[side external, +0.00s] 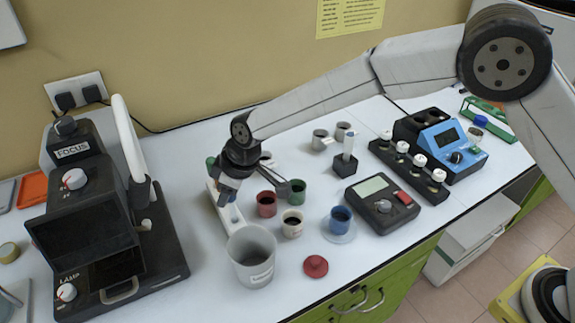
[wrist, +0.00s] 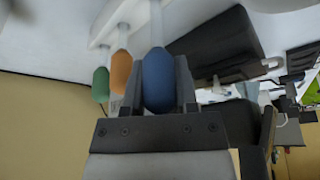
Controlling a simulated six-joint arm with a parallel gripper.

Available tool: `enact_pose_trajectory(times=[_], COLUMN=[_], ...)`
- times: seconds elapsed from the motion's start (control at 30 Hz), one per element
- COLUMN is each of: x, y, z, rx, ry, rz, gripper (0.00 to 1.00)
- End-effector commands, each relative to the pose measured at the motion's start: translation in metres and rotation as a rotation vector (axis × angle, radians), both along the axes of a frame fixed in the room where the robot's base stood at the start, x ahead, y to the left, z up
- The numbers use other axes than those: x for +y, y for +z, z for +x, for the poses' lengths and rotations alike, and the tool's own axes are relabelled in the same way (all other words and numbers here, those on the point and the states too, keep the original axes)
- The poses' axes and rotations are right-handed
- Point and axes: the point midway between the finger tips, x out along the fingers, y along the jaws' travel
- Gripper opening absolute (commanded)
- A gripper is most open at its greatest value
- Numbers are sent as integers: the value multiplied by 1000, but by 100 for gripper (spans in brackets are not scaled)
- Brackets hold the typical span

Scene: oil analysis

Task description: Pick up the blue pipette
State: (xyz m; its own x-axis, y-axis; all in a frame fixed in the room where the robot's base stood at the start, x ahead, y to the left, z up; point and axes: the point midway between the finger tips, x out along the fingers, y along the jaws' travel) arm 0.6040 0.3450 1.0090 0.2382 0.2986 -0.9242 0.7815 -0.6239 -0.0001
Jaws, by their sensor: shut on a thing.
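The blue pipette (wrist: 157,80) has its blue bulb between the two fingers of my gripper (wrist: 160,90) in the wrist view. My gripper is shut on that bulb. The pipette's pale stem runs up the picture from the bulb, towards the white rack (wrist: 108,30). I cannot tell whether it is clear of the rack. An orange pipette (wrist: 121,72) and a green pipette (wrist: 100,85) stand just left of it.
A black FOCUS instrument (side external: 90,215) stands close on the left. A grey beaker (side external: 252,262) is just in front of the rack. Red (side external: 266,204), green (side external: 297,191) and blue (side external: 341,218) cups stand to the right, with a black meter (side external: 382,203) beyond.

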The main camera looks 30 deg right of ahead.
Motion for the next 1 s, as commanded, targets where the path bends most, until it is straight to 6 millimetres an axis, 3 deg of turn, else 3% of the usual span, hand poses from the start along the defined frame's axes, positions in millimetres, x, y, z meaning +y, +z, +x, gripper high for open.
enact_pose_trajectory(times=[0.2,0.43,1.0], x=[0,1,0], y=[36,64,72], z=[1,1,0], rx=[-3,-2,-1], ry=[1,2,1], rz=[1,2,1], gripper=[28,28,28])
